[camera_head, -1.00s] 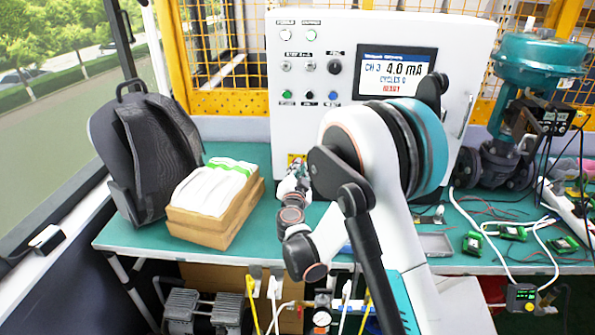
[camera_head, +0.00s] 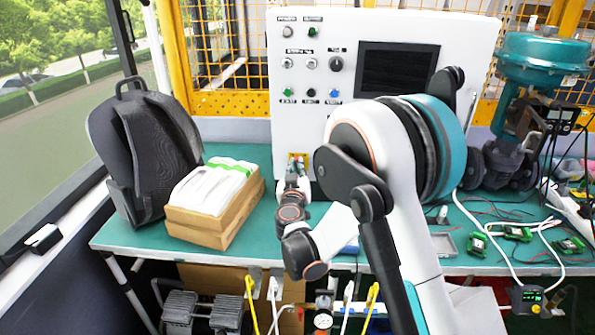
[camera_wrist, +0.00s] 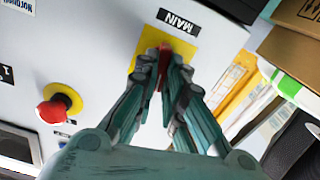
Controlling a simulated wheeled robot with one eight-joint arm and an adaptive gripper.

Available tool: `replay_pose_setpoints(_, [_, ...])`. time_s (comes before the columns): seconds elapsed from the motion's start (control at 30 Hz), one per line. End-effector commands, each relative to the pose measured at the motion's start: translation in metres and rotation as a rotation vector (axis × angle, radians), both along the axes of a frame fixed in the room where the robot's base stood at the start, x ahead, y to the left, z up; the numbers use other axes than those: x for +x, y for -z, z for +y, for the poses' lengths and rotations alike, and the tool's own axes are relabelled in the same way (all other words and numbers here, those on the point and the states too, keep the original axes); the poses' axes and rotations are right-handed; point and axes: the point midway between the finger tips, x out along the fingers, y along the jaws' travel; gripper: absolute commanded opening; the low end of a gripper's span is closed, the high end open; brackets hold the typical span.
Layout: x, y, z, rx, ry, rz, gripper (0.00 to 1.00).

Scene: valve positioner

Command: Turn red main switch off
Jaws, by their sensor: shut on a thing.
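The red main switch (camera_wrist: 164,62) sits on a yellow plate (camera_wrist: 148,40) beside a label reading MAIN in the wrist view. My gripper (camera_wrist: 165,70) is shut on the switch handle, with a finger on each side of it. Most of the handle is hidden between the fingers. In the head view my gripper (camera_head: 296,172) is at the low left part of the white control panel (camera_head: 400,28), in front of the yellow plate (camera_head: 291,158). The panel's screen (camera_head: 398,70) is dark.
A red emergency button (camera_wrist: 54,108) on a yellow ring is on the panel in the wrist view. A backpack (camera_head: 145,150) and cardboard box (camera_head: 215,225) stand left on the green table (camera_head: 130,232). A teal valve (camera_head: 540,55) stands right.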

Motion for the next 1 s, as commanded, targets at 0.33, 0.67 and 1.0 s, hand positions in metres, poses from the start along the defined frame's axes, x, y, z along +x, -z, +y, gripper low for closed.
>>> replay_pose_setpoints(0.33, [-0.0001, 0.0015, 0.0016, -0.313, 0.000, 0.011, 0.00])
replay_pose_setpoints(0.67, [-0.0001, 0.0020, 0.0025, -0.525, 0.000, 0.018, 0.00])
replay_pose_setpoints(1.0, [-0.0002, 0.0021, 0.0029, -0.611, 0.000, 0.021, 0.00])
